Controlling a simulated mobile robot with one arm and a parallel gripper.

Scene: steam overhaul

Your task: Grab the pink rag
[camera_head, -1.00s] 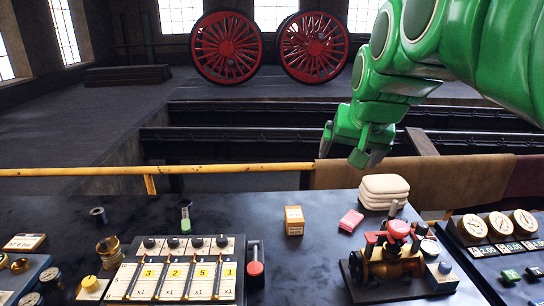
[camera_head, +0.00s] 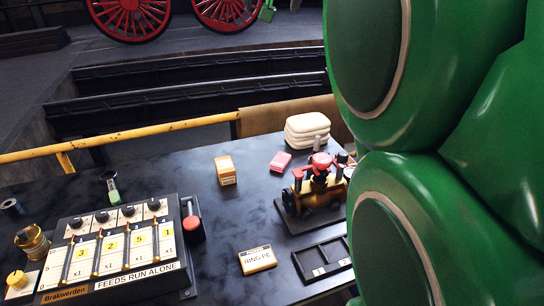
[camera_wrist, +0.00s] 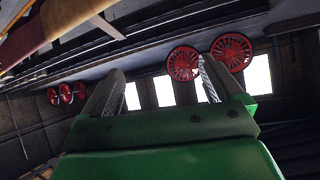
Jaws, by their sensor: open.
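The pink rag (camera_head: 280,161) is a small, flat, folded-looking block on the dark bench in the head view. My gripper (camera_wrist: 163,66) shows only in the wrist view. Its two grey fingers are apart with nothing between them, and they point up toward the windows and red wheels. The rag is not in the wrist view. My green arm fills the right of the head view, and my gripper's place relative to the rag cannot be told.
A numbered feed panel (camera_head: 115,250) fills the front left. A yellow rail (camera_head: 150,132) runs behind the bench.

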